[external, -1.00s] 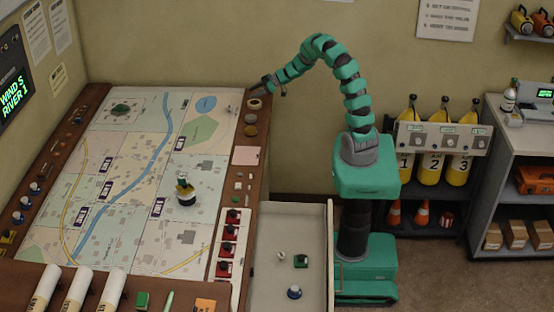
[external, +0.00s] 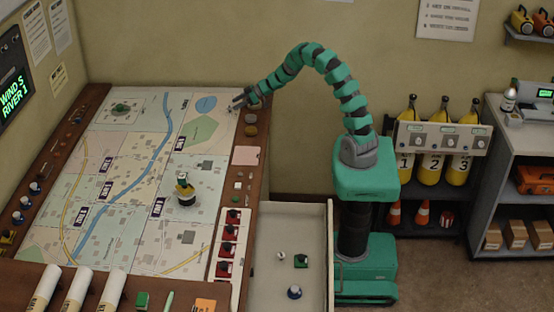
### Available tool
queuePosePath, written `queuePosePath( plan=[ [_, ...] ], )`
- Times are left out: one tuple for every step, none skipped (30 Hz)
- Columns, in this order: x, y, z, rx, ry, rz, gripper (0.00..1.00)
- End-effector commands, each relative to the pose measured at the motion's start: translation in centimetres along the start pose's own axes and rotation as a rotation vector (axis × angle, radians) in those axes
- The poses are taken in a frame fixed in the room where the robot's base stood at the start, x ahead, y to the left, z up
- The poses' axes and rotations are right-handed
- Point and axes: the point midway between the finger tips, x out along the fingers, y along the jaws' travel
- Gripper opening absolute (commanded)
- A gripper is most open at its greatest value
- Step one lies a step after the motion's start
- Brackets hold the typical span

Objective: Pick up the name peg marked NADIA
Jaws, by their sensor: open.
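My gripper (external: 236,101) is open and empty over the far right corner of the map table (external: 256,165), beside the blue lake patch on the map. Several pegs are in view, but their names are too small to read, so I cannot tell which is marked NADIA. Blue and white pegs (external: 28,202) stand on the left rim. A green peg (external: 301,261) and a blue one (external: 294,292) are in the open drawer (external: 272,216). A dark and yellow piece (external: 186,190) stands on the map, well away from my gripper.
Red and black pieces (external: 228,243) sit in a white rack on the table's right rim. Rolled white tubes (external: 75,290) lie at the near left. The open drawer juts out between the table and my base. Most of the map is clear.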

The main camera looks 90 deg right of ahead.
Motion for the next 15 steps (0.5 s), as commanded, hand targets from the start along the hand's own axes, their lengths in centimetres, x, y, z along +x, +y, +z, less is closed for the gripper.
queuePosePath(
  plan=[
    [0.9, -0.1, -0.1, -0.003, 0.002, -0.003, 0.54],
    [1.4, -0.1, -0.2, -0.003, 0.003, -0.003, 0.54],
    [2.0, -0.1, -0.2, -0.003, 0.004, -0.003, 0.54],
    [2.4, -0.1, -0.2, -0.003, 0.004, -0.004, 0.54],
    [2.8, -0.1, -0.2, -0.002, 0.003, -0.004, 0.54],
    [3.1, -0.1, -0.2, -0.001, 0.003, -0.003, 0.54],
    [3.3, -0.1, -0.1, 0.0, 0.002, -0.003, 0.54],
    [3.4, 0.0, -0.1, 0.0, 0.002, -0.002, 0.54],
    [3.5, 0.0, -0.2, 0.0, 0.001, -0.001, 0.54],
    [3.5, 0.0, -0.2, 0.0, 0.001, -0.001, 0.54],
    [3.4, 0.0, -0.2, 0.0, 0.001, -0.001, 0.54],
    [3.4, 0.0, -0.2, 0.0, 0.001, -0.001, 0.54],
    [3.4, 0.0, -0.2, 0.0, 0.001, -0.001, 0.54],
    [3.4, 0.0, -0.2, 0.0, 0.001, -0.001, 0.54],
    [3.4, 0.0, -0.2, 0.0, 0.001, -0.001, 0.43]
  ],
)
